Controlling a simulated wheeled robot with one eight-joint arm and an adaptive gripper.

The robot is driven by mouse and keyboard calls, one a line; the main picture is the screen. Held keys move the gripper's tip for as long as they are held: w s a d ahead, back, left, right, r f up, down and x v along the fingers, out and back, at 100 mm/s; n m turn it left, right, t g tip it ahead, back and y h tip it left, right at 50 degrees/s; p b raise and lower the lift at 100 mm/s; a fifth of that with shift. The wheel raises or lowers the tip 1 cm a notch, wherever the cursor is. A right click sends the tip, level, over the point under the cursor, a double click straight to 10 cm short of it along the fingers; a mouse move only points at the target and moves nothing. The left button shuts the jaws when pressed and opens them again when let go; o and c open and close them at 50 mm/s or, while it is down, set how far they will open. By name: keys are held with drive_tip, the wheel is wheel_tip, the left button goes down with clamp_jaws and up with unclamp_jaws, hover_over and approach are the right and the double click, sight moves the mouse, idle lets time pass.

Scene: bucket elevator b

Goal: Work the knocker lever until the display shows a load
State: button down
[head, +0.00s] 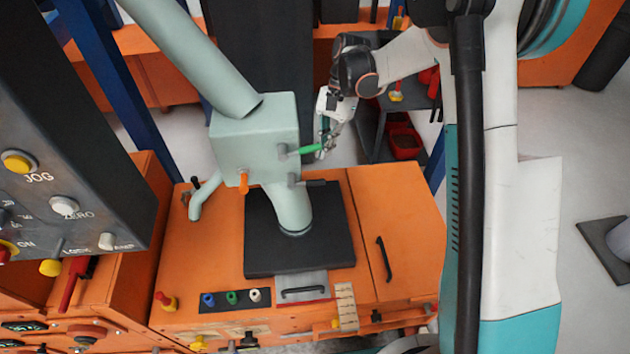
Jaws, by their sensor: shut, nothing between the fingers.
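A pale green-grey box (256,135) stands over the orange cabinet, fed by a sloping tube. A lever with a bright green handle (306,150) sticks out of the box's right side; it may be the knocker lever, but no label shows. My gripper (322,150) is shut and empty at the outer end of the green handle. I cannot tell whether it touches the handle. Small dark displays (25,326) sit at the lower left, too small to read. No load reading can be made out.
A short orange handle (243,182) hangs at the box's lower front. The orange cabinet (385,215) bears a black plate (265,255) under the spout. A dark control panel (75,120) with a JOG button stands at left.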

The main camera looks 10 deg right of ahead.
drive_tip(key=shift+f, duration=0.1)
drive_tip(key=b+x, duration=0.3)
drive_tip(key=x, duration=0.4)
drive_tip(key=shift+b, duration=0.35)
